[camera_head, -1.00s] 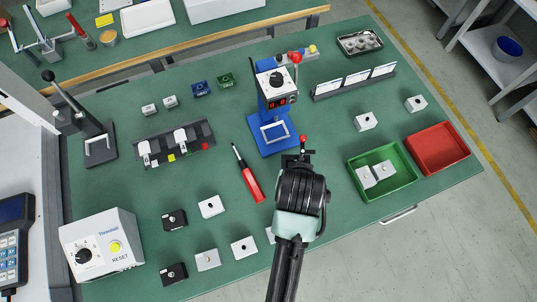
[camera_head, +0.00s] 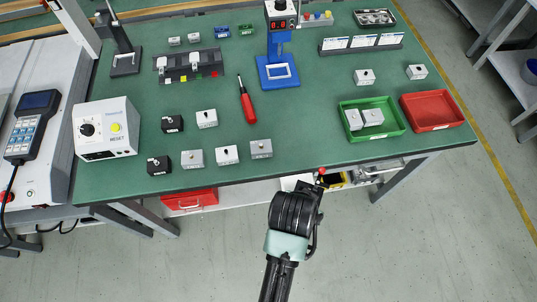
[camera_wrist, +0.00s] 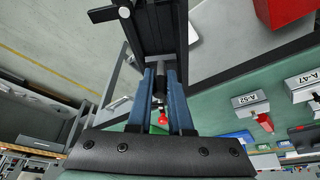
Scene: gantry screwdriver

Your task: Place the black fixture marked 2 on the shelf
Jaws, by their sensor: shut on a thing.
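My gripper (camera_head: 318,186) is in front of the table's front edge, over the floor. In the wrist view its blue fingers (camera_wrist: 161,100) are shut on a black fixture (camera_wrist: 153,28) with a red ball knob. No number can be read on the held fixture. In the head view my gripper mostly hides it, and the red knob shows at the tip. A low shelf (camera_head: 250,194) shows under the table, partly hidden by the tabletop.
The green table (camera_head: 300,120) carries small grey and black blocks, a red screwdriver (camera_head: 247,104), a blue stand (camera_head: 278,72), a green tray (camera_head: 398,128) and a red tray (camera_head: 432,112). Grey shelving (camera_head: 497,42) stands at right. The front floor is clear.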

